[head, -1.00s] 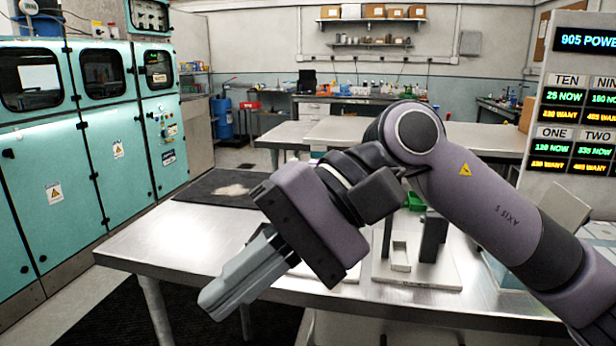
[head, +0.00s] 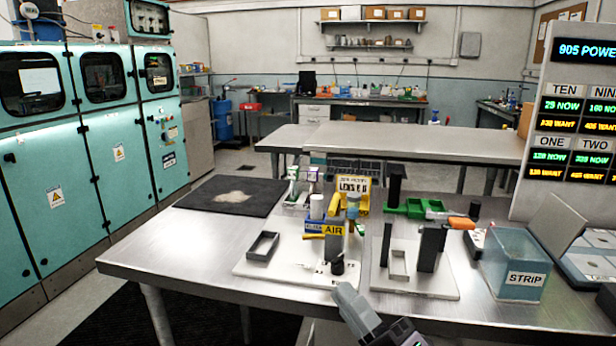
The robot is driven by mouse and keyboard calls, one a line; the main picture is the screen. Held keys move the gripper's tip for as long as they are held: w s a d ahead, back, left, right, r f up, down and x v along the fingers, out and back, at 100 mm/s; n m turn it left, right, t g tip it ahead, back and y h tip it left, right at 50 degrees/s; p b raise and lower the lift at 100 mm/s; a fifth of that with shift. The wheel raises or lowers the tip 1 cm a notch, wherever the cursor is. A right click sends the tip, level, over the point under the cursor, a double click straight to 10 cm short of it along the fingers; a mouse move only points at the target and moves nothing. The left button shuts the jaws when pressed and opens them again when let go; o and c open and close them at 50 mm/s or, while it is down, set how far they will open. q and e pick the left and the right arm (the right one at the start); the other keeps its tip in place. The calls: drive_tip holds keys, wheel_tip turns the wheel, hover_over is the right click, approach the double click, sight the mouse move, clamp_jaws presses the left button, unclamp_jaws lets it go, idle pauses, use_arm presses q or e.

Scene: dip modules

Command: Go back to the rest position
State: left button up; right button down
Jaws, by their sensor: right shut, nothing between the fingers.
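My right gripper (head: 347,296) shows at the bottom middle of the head view, in front of the near edge of the steel table (head: 160,245). Its grey fingers are together with nothing between them, and they point up and to the left in the picture. Only the fingers and a small part of the gripper body show; the rest of the right arm is below the frame. My left gripper is not in view.
On the table are a white board with a grey tray (head: 263,246), a white board with dark blocks (head: 428,280), green bins (head: 415,207) and a clear STRIP tub (head: 514,265). A dark mat (head: 205,197) lies at the table's left.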

drive_tip(key=s+d+f+m+g+h, duration=0.1)
drive_tip(key=s+d+f+m+h, duration=0.15)
drive_tip(key=f+m, duration=0.3)
drive_tip(key=s+d+f+m+h, duration=0.1)
drive_tip(key=d+f+m+h, duration=0.25)
drive_tip(key=f, duration=0.35)
drive_tip(key=s+d+f+m+g+h, duration=0.1)
drive_tip(key=s+d+f+m+h, duration=0.2)
drive_tip(key=f+m, duration=0.35)
drive_tip(key=s+d+f+m+g+h, duration=0.2)
drive_tip(key=s+f+m+g, duration=0.1)
drive_tip(key=s+f, duration=0.2)
drive_tip(key=s+d+f+m+g+h+p, duration=0.1)
drive_tip(key=s+d+f+m+g+h, duration=0.1)
drive_tip(key=s+f, duration=0.4)
drive_tip(key=shift+d+f+m+g, duration=0.5)
drive_tip(key=shift+d+f+m, duration=0.25)
drive_tip(key=shift+f, duration=0.15)
